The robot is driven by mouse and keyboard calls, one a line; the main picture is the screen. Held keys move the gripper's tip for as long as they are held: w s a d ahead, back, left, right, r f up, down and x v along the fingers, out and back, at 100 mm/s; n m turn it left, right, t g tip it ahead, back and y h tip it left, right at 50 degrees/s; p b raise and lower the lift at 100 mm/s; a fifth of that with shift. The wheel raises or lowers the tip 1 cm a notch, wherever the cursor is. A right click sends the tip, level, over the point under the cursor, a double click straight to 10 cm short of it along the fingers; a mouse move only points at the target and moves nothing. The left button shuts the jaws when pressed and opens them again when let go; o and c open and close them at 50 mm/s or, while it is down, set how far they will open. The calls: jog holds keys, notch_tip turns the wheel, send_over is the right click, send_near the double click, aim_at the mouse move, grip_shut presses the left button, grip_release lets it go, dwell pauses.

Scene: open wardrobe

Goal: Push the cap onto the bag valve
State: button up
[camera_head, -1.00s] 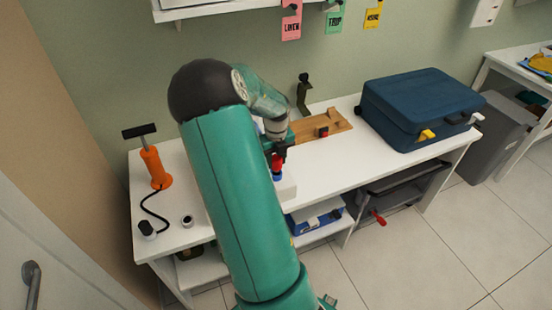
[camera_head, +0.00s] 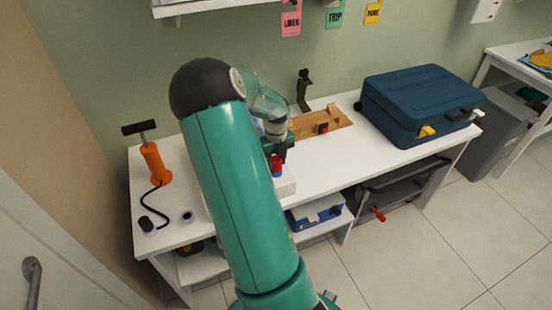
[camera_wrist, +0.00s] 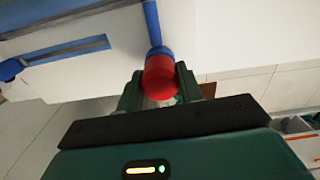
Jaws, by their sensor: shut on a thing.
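The red cap (camera_wrist: 160,80) sits between the two dark green fingers of my gripper (camera_wrist: 159,86), which is shut on it. In the wrist view the cap's far end meets the blue valve (camera_wrist: 158,51), with no clear gap; I cannot tell how deeply it is seated. In the head view the red cap (camera_head: 277,161) is directly above the blue valve (camera_head: 277,175), below my gripper (camera_head: 278,153). A white surface with blue edging (camera_wrist: 65,50), possibly the bag, lies beyond in the wrist view. My arm hides much of this area in the head view.
An orange hand pump (camera_head: 154,163) with a black hose stands on the white bench (camera_head: 350,155) at the left. A wooden board (camera_head: 335,118) lies behind my gripper. A blue suitcase (camera_head: 420,105) occupies the right end. Clear bench top lies between them.

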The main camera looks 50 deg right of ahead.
aim_at(276, 159)
jog(key=shift+f, duration=0.25)
jog(key=o, duration=1.2)
jog(key=shift+c, duration=0.2)
jog(key=shift+r, duration=0.1)
notch_tip(276, 159, up, 14)
jog(key=shift+f, duration=0.2)
